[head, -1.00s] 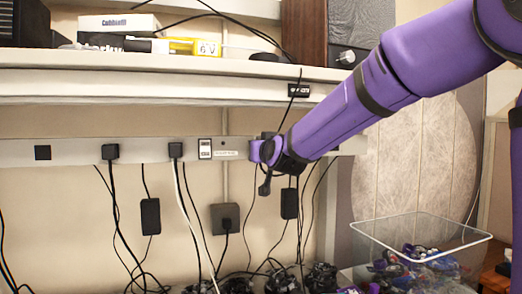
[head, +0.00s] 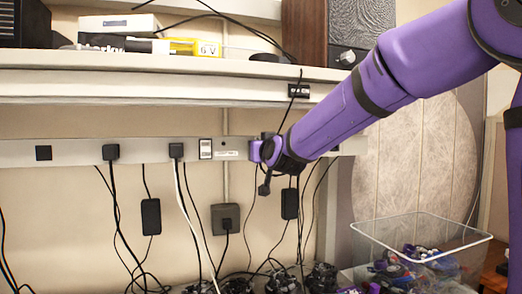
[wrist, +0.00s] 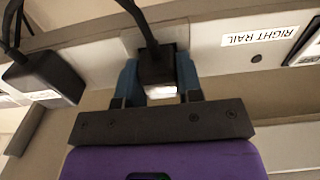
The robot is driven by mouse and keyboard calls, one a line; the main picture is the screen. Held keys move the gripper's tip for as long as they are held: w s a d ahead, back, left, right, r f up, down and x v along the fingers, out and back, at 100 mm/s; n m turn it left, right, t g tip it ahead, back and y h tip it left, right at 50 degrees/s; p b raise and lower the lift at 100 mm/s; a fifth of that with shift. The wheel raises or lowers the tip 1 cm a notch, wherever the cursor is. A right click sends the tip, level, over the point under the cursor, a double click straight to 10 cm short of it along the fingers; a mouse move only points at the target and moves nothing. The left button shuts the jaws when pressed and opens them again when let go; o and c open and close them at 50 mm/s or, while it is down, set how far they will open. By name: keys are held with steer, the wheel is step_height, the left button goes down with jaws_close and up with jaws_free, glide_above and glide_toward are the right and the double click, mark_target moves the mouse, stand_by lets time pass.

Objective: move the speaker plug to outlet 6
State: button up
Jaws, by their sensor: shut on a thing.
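My gripper (wrist: 159,92) is shut on a black plug (wrist: 157,58) with a black cord, at the front of the pale power rail (wrist: 207,50). The plug's near end has a bright white patch. Whether the plug is seated in the rail is hidden. In the head view my gripper (head: 262,150) is at the right part of the rail (head: 75,153) and hides the plug it holds. I cannot read any outlet number, nor tell from the frames whether this plug is the speaker's. A label reading RIGHT RAIL (wrist: 260,40) is beside the gripper.
Another black plug (wrist: 45,78) is close to the gripper's left in the wrist view. Two black plugs (head: 111,152) (head: 176,150) are in the rail further left. Cords hang below. A shelf (head: 150,85) overhangs the rail. A clear bin (head: 420,222) stands at right.

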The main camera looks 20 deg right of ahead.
steer(key=o, duration=0.9)
steer(key=shift+w, duration=0.1)
steer(key=shift+o, duration=0.2)
steer(key=s, duration=1.1)
steer(key=s+d+f+g, duration=0.2)
steer(key=s+f+g, duration=0.2)
steer(key=s, duration=0.5)
steer(key=s+d+f+g, duration=0.2)
steer(key=s+f+g, duration=0.2)
steer(key=s, duration=0.6)
steer(key=s+d+f+g, duration=0.3)
steer(key=s+f, duration=0.3)
steer(key=s, duration=0.3)
steer(key=shift+s+f+g, duration=0.25)
steer(key=shift+f+g, duration=0.15)
steer(key=shift+g, duration=0.5)
